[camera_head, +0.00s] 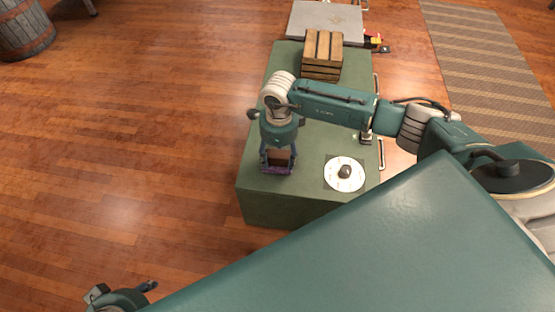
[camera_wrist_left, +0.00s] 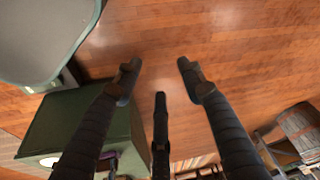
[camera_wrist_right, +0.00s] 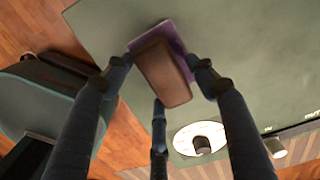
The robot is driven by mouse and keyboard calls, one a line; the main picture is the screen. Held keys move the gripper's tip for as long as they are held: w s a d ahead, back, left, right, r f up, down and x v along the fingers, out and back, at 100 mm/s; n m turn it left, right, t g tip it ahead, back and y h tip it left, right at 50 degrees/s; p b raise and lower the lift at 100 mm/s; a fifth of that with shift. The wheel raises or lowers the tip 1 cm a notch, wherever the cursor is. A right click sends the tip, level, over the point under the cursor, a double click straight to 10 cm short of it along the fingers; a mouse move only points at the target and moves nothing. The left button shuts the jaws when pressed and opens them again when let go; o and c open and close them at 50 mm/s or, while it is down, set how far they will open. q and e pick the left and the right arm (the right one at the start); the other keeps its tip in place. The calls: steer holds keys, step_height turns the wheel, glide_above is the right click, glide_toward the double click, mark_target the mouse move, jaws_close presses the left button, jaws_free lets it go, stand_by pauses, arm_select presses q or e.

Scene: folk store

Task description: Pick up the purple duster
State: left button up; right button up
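The purple duster (camera_wrist_right: 170,33) has a brown block on top and lies on the green table (camera_head: 255,205). In the head view, the duster (camera_head: 276,170) is below my right gripper (camera_head: 278,158), near the table's near left part. In the right wrist view, my right gripper's fingers (camera_wrist_right: 160,65) are spread on both sides of the duster, close to its edges. I cannot tell whether they touch it. My left gripper (camera_wrist_left: 160,70) is open and empty over the floor, away from the table. It also shows at the lower left of the head view (camera_head: 135,292).
A white disc with a dark knob (camera_head: 343,171) lies right of the duster. A wooden crate (camera_head: 322,72) and a grey board (camera_head: 335,20) are farther back. A barrel (camera_head: 22,30) stands at far left. The floor left of the table is clear.

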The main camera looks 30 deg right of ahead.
mark_target(279, 156)
steer(key=c, duration=0.9)
steer(key=shift+o, duration=0.2)
steer(key=shift+r, duration=0.45)
arm_select(q)
steer(key=s+p+x, duration=0.2)
steer(key=p+x, duration=0.1)
steer(key=x, duration=0.7)
steer(key=shift+d+f+g, duration=0.15)
steer(key=shift+f+g, duration=0.15)
steer(key=shift+f, duration=0.25)
arm_select(e)
step_height(279, 156, up, 19)
arm_select(q)
steer(key=shift+w, duration=0.1)
arm_select(e)
steer(key=shift+r, duration=0.1)
